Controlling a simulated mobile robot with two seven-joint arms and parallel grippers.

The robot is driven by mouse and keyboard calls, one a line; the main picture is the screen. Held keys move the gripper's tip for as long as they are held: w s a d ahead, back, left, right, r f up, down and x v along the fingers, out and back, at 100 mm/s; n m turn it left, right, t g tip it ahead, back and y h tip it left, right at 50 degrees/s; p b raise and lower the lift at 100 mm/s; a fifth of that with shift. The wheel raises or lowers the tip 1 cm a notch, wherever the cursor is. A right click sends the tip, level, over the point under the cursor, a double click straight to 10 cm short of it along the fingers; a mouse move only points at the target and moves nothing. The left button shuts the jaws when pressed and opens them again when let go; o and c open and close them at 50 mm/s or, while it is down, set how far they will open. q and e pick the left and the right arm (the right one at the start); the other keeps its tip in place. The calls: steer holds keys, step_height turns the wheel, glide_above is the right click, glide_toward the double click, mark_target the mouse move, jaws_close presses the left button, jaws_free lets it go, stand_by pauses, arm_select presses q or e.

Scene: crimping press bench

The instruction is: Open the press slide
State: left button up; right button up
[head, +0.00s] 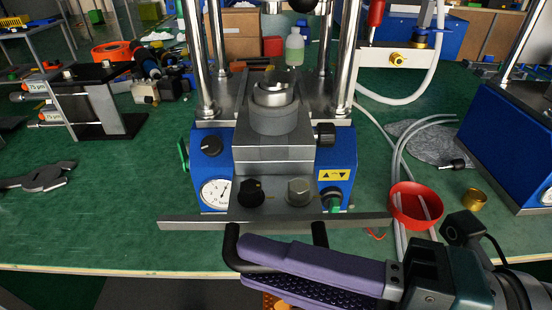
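The press (340,158) is blue with steel columns and stands at the centre of the bench. A grey slide block (274,154) with a round metal die on top (274,95) sits in its middle. A black bar handle (320,236) sticks out at the front, low, past a long flat steel strip (190,222). My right gripper (245,264) reaches in from the lower right. Its purple fingers are at the handle and cover part of it. The handle's bar appears to lie between them; whether they grip it is unclear. My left gripper is out of view.
A red bowl (416,206) and a brass cup (474,200) stand right of the press, near my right arm. Grey hoses run beside them. The green bench between pliers and press is clear.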

steer(key=o, duration=0.3)
steer(key=shift+d, duration=0.1)
steer(key=b+v, duration=0.1)
steer(key=v, duration=0.8)
steer(key=shift+d, duration=0.4)
steer(key=shift+s, duration=0.1)
